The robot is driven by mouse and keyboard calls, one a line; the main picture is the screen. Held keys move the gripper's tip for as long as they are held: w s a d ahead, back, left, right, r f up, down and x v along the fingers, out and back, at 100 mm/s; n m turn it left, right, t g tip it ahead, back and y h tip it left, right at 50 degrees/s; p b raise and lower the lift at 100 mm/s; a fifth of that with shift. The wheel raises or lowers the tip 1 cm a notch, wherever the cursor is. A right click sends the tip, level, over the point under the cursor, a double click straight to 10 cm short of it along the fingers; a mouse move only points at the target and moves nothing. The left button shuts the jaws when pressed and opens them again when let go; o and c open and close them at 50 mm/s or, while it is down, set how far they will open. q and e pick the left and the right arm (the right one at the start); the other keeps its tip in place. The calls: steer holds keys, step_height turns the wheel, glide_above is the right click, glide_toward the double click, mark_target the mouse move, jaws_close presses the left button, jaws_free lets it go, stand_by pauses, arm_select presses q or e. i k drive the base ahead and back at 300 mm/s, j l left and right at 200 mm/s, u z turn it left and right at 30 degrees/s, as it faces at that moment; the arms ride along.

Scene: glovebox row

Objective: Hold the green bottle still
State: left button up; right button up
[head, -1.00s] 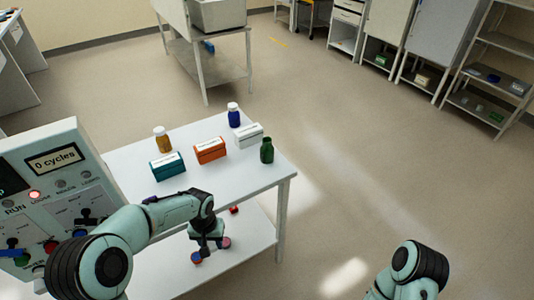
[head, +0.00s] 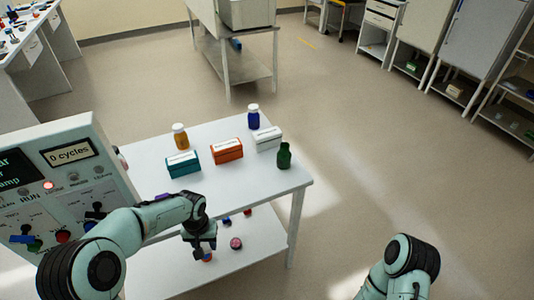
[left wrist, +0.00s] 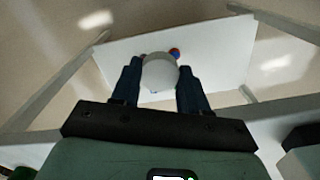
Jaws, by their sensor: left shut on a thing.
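My left gripper (head: 203,243) is to the left of the bottle and nearer to me, in front of the table's near edge. It also shows in the left wrist view (left wrist: 160,80), shut on a pale round thing (left wrist: 160,72) that looks like a cap. In the head view the held thing is hidden. My right arm shows at lower right, but its gripper is out of the picture.
Amber (head: 180,137) and blue (head: 253,117) bottles stand on the table with teal (head: 183,165), orange (head: 227,151) and white (head: 268,139) boxes. A control panel (head: 62,190) reads "0 cycles" at left. Small coloured things, one red (head: 236,243), lie on the lower shelf (head: 262,243). Floor at right is clear.

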mark_target(284, 155)
steer(key=i+l+u, duration=0.15)
steer(key=u, duration=0.2)
steer(key=i+l+u, duration=0.1)
steer(key=u, duration=0.3)
steer(key=l+u, duration=0.35)
steer(key=i+j, duration=0.1)
